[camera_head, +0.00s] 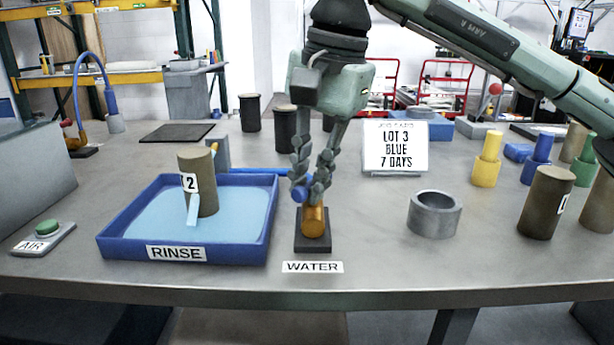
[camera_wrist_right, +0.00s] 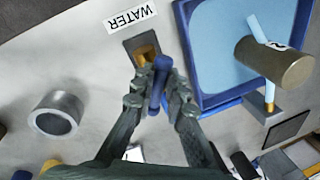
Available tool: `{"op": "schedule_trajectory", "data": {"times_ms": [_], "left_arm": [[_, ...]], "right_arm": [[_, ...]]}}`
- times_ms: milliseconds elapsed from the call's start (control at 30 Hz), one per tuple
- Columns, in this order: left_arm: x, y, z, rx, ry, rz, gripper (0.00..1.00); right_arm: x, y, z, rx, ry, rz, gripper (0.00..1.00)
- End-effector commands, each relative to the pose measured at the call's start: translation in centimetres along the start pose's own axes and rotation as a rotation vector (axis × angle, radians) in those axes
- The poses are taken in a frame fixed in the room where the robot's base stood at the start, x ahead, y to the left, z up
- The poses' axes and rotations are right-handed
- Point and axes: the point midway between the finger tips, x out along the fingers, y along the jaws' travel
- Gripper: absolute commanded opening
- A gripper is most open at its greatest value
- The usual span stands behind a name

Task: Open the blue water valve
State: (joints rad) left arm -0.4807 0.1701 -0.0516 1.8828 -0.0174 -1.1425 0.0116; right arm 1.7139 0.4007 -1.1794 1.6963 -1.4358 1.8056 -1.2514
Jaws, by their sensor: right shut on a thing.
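The water valve has an orange-brass body (camera_head: 314,222) on a dark square base, behind the WATER label (camera_head: 312,267). Its blue handle (camera_head: 300,194) is between the fingertips of my right gripper (camera_head: 304,185), which comes down from above and is shut on it. In the right wrist view the blue handle (camera_wrist_right: 159,84) runs lengthwise between the fingertips (camera_wrist_right: 160,96), with the brass body (camera_wrist_right: 146,54) just beyond. The fingers hide part of the handle in the head view. My left gripper is not in view.
Left of the valve is a blue RINSE tray (camera_head: 110,245). A brown cylinder marked 2 (camera_head: 205,185) and a light-blue strip (camera_head: 193,210) show at it. A grey ring (camera_head: 435,214) and a sign (camera_head: 394,147) stand to the right. An AIR button (camera_head: 47,228) is far left.

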Motion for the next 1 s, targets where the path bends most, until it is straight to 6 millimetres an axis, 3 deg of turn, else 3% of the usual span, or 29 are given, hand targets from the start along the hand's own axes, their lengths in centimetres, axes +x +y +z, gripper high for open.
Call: {"op": "schedule_trajectory", "data": {"times_ms": [500, 1000], "left_arm": [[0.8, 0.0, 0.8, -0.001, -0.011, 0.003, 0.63], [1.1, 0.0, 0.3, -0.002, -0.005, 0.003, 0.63]], "right_arm": [[-0.1, 0.6, -0.1, -0.414, -0.087, 0.0, 0.0], [-0.1, 0.8, -0.2, -0.554, -0.114, 0.001, 0.0]]}}
